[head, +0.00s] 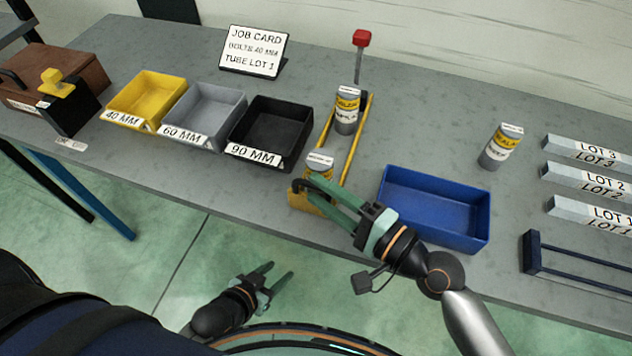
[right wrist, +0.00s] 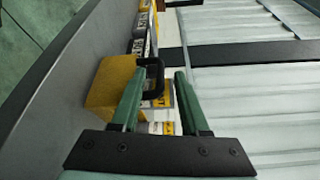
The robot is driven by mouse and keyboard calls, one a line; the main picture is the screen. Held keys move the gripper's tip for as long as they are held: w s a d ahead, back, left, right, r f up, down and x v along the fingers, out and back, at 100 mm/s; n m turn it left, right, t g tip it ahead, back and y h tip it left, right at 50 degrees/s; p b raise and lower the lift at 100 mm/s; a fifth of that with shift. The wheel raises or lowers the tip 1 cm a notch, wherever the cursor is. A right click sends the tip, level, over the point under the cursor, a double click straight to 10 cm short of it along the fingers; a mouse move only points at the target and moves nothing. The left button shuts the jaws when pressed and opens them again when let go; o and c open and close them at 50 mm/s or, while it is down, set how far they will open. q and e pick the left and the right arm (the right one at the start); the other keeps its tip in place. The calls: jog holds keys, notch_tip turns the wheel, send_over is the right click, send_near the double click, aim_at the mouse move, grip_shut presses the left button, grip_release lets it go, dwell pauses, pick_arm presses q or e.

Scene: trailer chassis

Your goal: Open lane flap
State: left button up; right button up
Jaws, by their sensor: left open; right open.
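The lane flap is a yellow block (head: 309,203) with a black loop handle (head: 299,186), at the near end of a lane with yellow rails (head: 358,140). A can (head: 319,165) stands just behind the flap, and another can (head: 347,110) stands farther up the lane. My right gripper (head: 314,187) is open at the handle. In the right wrist view the handle (right wrist: 152,80) shows between the fingertips, beside the yellow block (right wrist: 108,82); contact cannot be told. My left gripper (head: 278,276) is open and empty, low in front of the table.
A blue tray (head: 410,228) lies right of the lane, below my right arm. Yellow (head: 150,82), grey (head: 238,95) and black (head: 298,120) bins stand left. A red-topped lever (head: 361,40) rises behind the lane. A loose can (head: 497,148) stands right, near LOT bars (head: 585,180).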

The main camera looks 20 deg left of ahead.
jog(key=shift+x, duration=0.85)
grip_shut()
dwell(0.9)
